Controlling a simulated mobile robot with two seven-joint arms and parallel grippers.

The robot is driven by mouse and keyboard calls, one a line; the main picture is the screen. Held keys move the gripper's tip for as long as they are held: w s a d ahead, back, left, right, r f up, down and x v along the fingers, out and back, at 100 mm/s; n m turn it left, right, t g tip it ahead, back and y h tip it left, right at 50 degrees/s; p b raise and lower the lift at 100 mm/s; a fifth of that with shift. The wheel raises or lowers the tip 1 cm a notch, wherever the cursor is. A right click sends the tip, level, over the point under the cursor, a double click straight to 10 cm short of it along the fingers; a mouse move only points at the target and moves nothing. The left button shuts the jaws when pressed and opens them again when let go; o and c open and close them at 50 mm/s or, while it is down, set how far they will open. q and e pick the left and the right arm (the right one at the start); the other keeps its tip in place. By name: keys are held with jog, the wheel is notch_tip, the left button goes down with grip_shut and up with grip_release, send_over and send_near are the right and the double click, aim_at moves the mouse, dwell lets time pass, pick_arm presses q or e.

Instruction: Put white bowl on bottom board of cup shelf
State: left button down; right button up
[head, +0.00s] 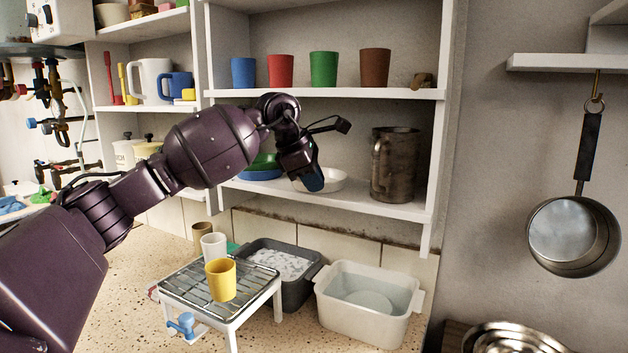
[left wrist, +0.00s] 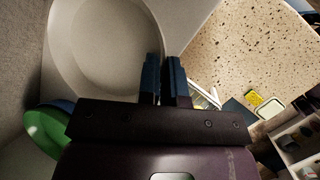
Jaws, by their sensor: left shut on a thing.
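The white bowl (head: 333,181) is at the bottom board (head: 350,204) of the cup shelf, left of a metal tankard. My left gripper (head: 311,180) is shut on the bowl's rim, its blue fingertips pointing down. In the left wrist view the bowl (left wrist: 100,48) fills the upper left and its rim runs to the fingers (left wrist: 163,80). The bowl looks upright and level with the board; I cannot tell whether it touches it. My gripper hides part of the bowl in the head view. My right gripper is not in view.
The tankard (head: 395,165) stands right of the bowl, a green bowl (head: 264,160) and a blue one (head: 260,174) left. Blue, red, green (head: 323,69) and brown cups stand on the board above. Below are a rack (head: 190,285) with a yellow cup and two tubs.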

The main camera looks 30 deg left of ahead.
pick_arm(q)
jog(key=c, duration=1.3)
grip_release()
jog(key=shift+a+r, duration=0.1)
jog(key=shift+r, duration=0.2)
jog(key=s+a, duration=0.2)
jog(key=s, duration=0.2)
jog(key=s+a+r+p, duration=0.1)
jog(key=s+a, duration=0.1)
jog(key=s, duration=0.2)
jog(key=s+a+r, duration=0.1)
jog(key=s+a, duration=0.1)
jog(key=s, duration=0.2)
jog(key=shift+a+p, duration=0.1)
jog(key=shift+p, duration=0.3)
jog(key=shift+w, duration=0.1)
